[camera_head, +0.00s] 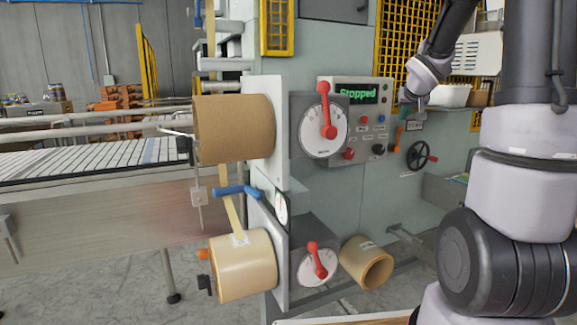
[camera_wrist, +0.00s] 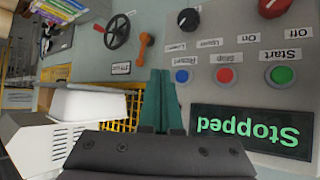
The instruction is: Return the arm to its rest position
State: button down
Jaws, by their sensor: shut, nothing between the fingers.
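My arm (camera_head: 493,180) rises on the right of the head view and bends over at the top. My gripper (camera_head: 409,112) hangs in front of the machine, just right of the control panel (camera_head: 345,88). The gripper is small there. In the wrist view its teal fingers (camera_wrist: 160,85) are together with nothing between them. The panel's display (camera_wrist: 250,130) reads "Stopped" in green and appears upside down in the wrist view. The fingers look apart from the panel, though the exact gap cannot be told.
A black handwheel (camera_head: 418,155) and an orange handle (camera_head: 398,137) are below the gripper. A white bin (camera_head: 450,96) is right of it. Two tape rolls (camera_head: 233,130) (camera_head: 243,266) and red-handled dials (camera_head: 322,131) are left. A loose roll (camera_head: 366,264) lies lower.

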jog(key=s+a+r+g+y, duration=0.1)
jog(key=s+a, duration=0.5)
jog(key=s, duration=0.4)
jog(key=s+a+r+m+g+y, duration=0.1)
jog(key=s+a+y, duration=0.1)
jog(key=s+a, duration=0.4)
jog(key=s+a+r+g+y, duration=0.1)
jog(key=s+a, duration=0.4)
jog(key=s, duration=1.1)
jog(key=shift+a+r+m+y, duration=0.3)
jog(key=shift+a+r+y, duration=0.1)
jog(key=shift+r, duration=0.05)
jog(key=shift+w+d, duration=0.1)
jog(key=shift+d, duration=0.05)
